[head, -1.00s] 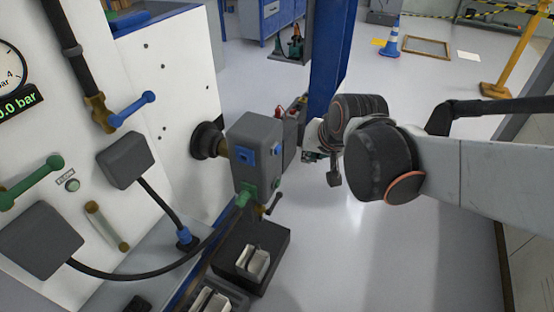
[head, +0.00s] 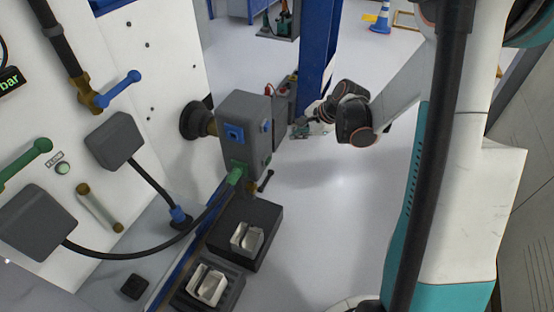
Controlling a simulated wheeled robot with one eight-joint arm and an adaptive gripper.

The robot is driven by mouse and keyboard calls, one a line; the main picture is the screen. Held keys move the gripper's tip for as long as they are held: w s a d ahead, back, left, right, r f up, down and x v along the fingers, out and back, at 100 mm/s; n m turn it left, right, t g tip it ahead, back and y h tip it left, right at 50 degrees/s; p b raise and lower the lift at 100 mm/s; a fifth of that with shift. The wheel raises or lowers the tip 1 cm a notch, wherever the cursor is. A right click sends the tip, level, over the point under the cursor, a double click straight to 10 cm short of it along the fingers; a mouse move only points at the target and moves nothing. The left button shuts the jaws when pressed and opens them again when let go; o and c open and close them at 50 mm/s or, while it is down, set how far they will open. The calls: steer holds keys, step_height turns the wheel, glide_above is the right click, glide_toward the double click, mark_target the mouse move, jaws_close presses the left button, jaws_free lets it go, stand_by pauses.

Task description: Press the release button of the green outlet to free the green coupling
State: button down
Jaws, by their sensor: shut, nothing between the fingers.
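A grey manifold box (head: 244,130) stands out from the white wall panel on a dark round flange. The green outlet (head: 239,167) is low on its front face. The green coupling (head: 235,177) sits at this outlet, with a black hose running from it to the left. A small green spot (head: 267,160) shows on the box's right side; I cannot tell if it is the release button. My gripper (head: 303,129) is small in the picture, to the right of the box and apart from it, near the blue column. It is shut, with nothing visible in it.
A blue outlet (head: 233,133) is above the green one. A blue coupling (head: 179,215) stands on the ledge at lower left. Dark trays with pale holders (head: 247,238) lie below the box. A blue column (head: 317,45) rises behind my gripper.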

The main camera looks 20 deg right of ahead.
mark_target(268, 161)
steer(key=d+f+m+y, duration=0.1)
steer(key=d+f+m, duration=0.1)
steer(key=f+m, duration=0.2)
steer(key=d+f+m+y, duration=0.2)
steer(key=f+m, duration=0.2)
steer(key=f, duration=0.6)
steer(key=shift+w+d+f, duration=0.2)
steer(key=shift+w+d, duration=0.05)
steer(key=shift+w, duration=0.2)
steer(key=w+a+r+b+x, duration=0.1)
steer(key=b+x, duration=0.4)
steer(key=x, duration=0.7)
steer(key=shift+w+a+r, duration=0.25)
steer(key=shift+w+a, duration=0.15)
steer(key=shift+a, duration=0.1)
